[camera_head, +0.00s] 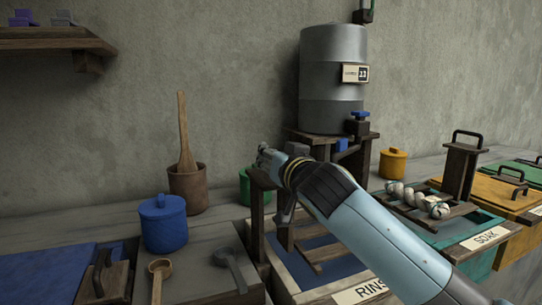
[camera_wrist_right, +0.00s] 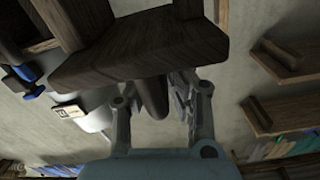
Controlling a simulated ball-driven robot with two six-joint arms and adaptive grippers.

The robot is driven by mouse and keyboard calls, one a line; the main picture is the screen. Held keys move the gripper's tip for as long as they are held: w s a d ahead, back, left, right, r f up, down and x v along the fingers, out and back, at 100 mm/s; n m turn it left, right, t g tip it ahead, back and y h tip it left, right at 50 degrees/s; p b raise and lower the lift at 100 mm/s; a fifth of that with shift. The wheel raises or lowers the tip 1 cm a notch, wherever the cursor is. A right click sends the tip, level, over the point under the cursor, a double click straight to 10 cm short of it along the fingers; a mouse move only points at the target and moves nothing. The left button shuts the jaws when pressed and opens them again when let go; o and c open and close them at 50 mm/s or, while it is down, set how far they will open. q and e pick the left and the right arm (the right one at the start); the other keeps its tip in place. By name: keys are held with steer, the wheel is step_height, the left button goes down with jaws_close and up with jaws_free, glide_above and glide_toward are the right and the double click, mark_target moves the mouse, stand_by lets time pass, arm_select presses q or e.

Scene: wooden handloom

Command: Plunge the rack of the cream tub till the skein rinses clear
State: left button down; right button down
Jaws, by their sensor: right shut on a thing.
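The tub marked with a partly hidden RINS label (camera_head: 362,291) stands at the front centre of the head view, with blue showing inside. Its wooden rack (camera_head: 326,253) has slats in the tub and an upright post (camera_head: 257,215) at the left. My right gripper (camera_head: 272,162) is at the top of the rack, shut on its handle. In the right wrist view, the dark handle bar (camera_wrist_right: 151,98) lies between the fingers, near a broad wooden board (camera_wrist_right: 140,52). I see no skein in this tub; my arm covers much of it. My left gripper is out of view.
The SOAK tub (camera_head: 484,238) at right has a raised rack bearing a pale twisted skein (camera_head: 408,195). A metal water tank (camera_head: 333,80) stands behind. A blue lidded pot (camera_head: 163,222), brown pot (camera_head: 188,190) and wooden ladle (camera_head: 159,275) are at left.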

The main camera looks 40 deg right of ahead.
steer(key=c, duration=1.3)
jaws_free()
steer(key=shift+w+d+r+t, duration=0.1)
steer(key=shift+r+t, duration=0.2)
steer(key=shift+r, duration=0.2)
steer(key=shift+c, duration=0.2)
steer(key=shift+a, duration=0.25)
steer(key=shift+s+f, duration=0.2)
steer(key=shift+s, duration=0.05)
steer(key=v, duration=1.1)
steer(key=shift+s+r, duration=0.25)
steer(key=shift+s, duration=0.05)
steer(key=shift+a, duration=0.1)
